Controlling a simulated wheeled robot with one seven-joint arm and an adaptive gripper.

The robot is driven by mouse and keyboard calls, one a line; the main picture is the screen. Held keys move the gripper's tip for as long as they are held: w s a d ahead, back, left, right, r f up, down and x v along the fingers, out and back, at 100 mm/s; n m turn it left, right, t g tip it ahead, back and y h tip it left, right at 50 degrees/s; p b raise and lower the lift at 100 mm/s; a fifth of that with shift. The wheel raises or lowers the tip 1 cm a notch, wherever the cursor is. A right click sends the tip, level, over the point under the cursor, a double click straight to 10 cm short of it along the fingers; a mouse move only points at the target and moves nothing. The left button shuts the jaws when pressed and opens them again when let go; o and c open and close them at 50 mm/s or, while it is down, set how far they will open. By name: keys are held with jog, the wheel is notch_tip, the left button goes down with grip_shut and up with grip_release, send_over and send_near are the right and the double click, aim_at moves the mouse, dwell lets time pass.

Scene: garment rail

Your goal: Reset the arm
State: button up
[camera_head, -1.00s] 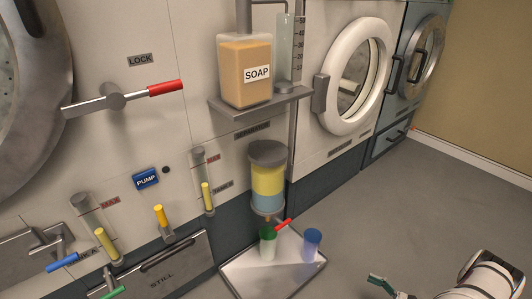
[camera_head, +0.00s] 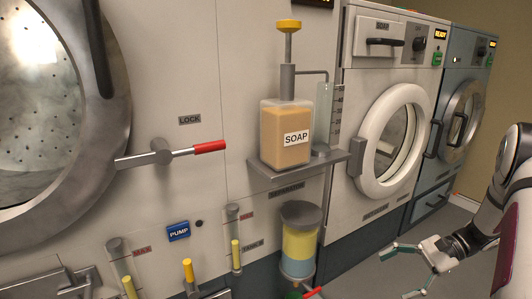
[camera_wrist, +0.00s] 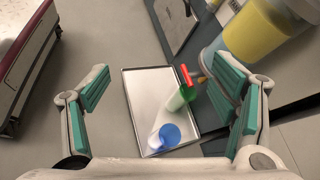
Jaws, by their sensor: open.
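My gripper (camera_head: 420,258) is open and empty at the lower right of the head view, in front of the white-doored machine and apart from it. In the wrist view its two green-padded fingers (camera_wrist: 165,100) stand wide apart, with nothing between the pads. A red-handled tap (camera_wrist: 187,76) is beside the green cup.
A soap bottle (camera_head: 283,150) stands on a wall shelf (camera_head: 295,173). A yellow-and-blue tank (camera_head: 299,246) hangs below it. A red-ended lock lever (camera_head: 208,147) sticks out at left. A dark-red-edged object (camera_wrist: 22,62) stands at the wrist view's left. The floor (camera_wrist: 105,38) between is clear.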

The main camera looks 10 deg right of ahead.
jog(key=s+a+r+n+g+h, duration=0.2)
jog(key=s+a+r+n+h, duration=0.15)
jog(key=a+r, duration=0.55)
jog(key=s+a+r+n+g+h, duration=0.2)
jog(key=s+a+r+n, duration=0.2)
jog(key=a+r, duration=0.55)
jog(key=s+a+r+n+t+h, duration=0.1)
jog(key=s+a+n+h, duration=0.15)
jog(key=s, duration=0.35)
jog(key=s+a+r+n+t+h, duration=0.1)
jog(key=s+n+h, duration=0.15)
jog(key=s, duration=0.45)
jog(key=s+a+r+n+h, duration=0.1)
jog(key=s+r+n+h, duration=0.15)
jog(key=s, duration=0.35)
notch_tip(320, 180, up, 39)
jog(key=t+p, duration=0.4)
jog(key=p, duration=3.4)
jog(key=shift+s+f+y, duration=0.15)
jog(key=shift+s+y, duration=0.05)
jog(key=shift+y, duration=0.2)
